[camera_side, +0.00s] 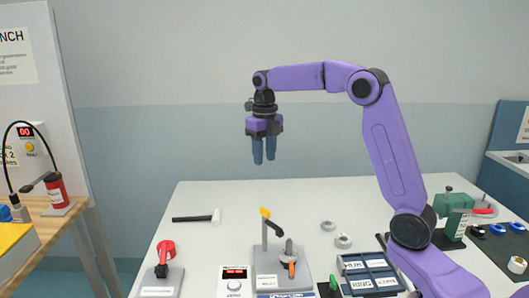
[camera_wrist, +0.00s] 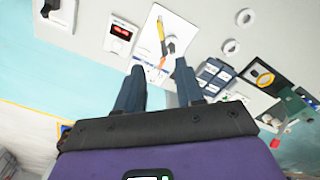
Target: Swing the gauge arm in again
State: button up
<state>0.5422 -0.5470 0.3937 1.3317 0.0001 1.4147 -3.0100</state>
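The gauge station has a grey base (camera_side: 266,283) with an upright post (camera_side: 265,236). A short dark arm with a yellow end (camera_side: 265,212) sits at the top of the post; it looks like the gauge arm. The yellow part also shows in the wrist view (camera_wrist: 161,28). A grey piece with an orange handle (camera_side: 291,268) stands on the same base, right of the post. My gripper (camera_side: 264,161) hangs well above the table, above the station in the side view. In the wrist view its fingers (camera_wrist: 159,65) are apart with nothing between them.
A readout box (camera_side: 234,283) with red digits stands left of the station, and a red fixture (camera_side: 165,254) farther left. Two grey rings (camera_side: 328,225), a labelled tray (camera_side: 355,263) and a green press (camera_side: 455,212) are to the right.

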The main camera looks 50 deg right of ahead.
jog(key=shift+r, duration=0.2)
jog(key=c, duration=0.4)
jog(key=a+f+h, duration=0.1)
jog(key=a+f, duration=0.1)
jog(key=a+f+g+h, duration=0.1)
jog(key=a+f, duration=0.2)
jog(key=s+a+f+g+h, duration=0.1)
jog(key=a+f+h, duration=0.1)
jog(key=a+f, duration=0.1)
jog(key=shift+f, duration=0.15)
grip_shut()
jog(key=s+a+f+h, duration=0.2)
jog(key=a+f+h, duration=0.3)
jog(key=a+f, duration=0.15)
jog(key=s+d+f, duration=0.1)
jog(key=d+f, duration=0.5)
jog(key=d, duration=0.4)
jog(key=shift+t, duration=0.4)
